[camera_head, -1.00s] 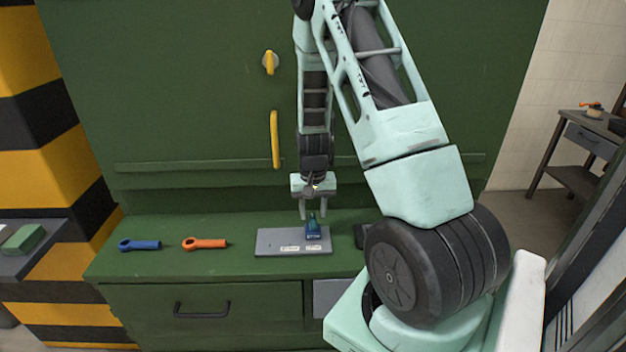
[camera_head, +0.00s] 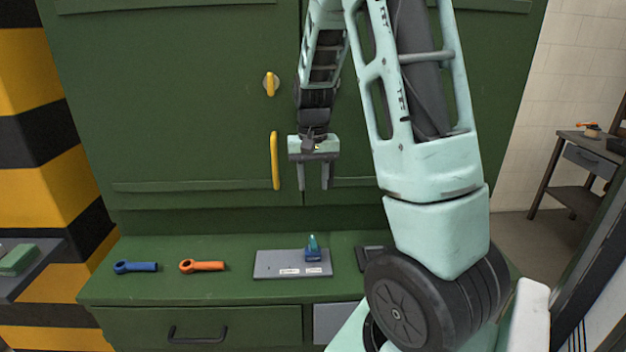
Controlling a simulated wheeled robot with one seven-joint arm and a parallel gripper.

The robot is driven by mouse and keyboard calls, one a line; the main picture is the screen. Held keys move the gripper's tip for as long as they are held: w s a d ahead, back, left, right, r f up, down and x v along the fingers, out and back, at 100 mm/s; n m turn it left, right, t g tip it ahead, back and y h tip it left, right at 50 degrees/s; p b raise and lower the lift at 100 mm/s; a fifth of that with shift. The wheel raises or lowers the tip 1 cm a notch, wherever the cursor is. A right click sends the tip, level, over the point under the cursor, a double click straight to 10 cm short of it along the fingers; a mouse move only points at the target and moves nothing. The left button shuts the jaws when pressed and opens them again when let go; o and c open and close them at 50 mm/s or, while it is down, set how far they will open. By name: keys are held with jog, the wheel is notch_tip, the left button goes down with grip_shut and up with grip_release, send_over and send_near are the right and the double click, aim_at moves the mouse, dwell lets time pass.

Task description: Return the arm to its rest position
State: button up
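My gripper (camera_head: 314,186) hangs in front of the green cabinet doors, fingers pointing down. It is open, with a clear gap between its two fingers and nothing in it. My arm comes down from the top of the view and its base is at the lower right. Below the gripper, a grey plate (camera_head: 276,264) lies on the green bench. A small blue and teal object (camera_head: 313,249) stands on the plate's right part, clear of the fingers.
A blue wrench-like part (camera_head: 138,267) and an orange one (camera_head: 202,266) lie on the bench (camera_head: 225,290) at left. Yellow handles (camera_head: 274,160) stick out from the cabinet behind. A dark item (camera_head: 370,257) sits right of the plate, partly hidden by my arm.

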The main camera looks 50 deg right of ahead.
jog(key=shift+a, duration=0.1)
dwell(0.4)
jog(key=s+a+r+n+y, duration=0.15)
jog(key=a+n, duration=0.75)
jog(key=a, duration=1.8)
jog(key=s+a+n, duration=0.8)
jog(key=s+a, duration=0.5)
jog(key=s, duration=0.2)
jog(key=shift+s+a+f+h, duration=0.15)
jog(key=shift+s+a+h, duration=0.15)
jog(key=shift+a+h, duration=0.15)
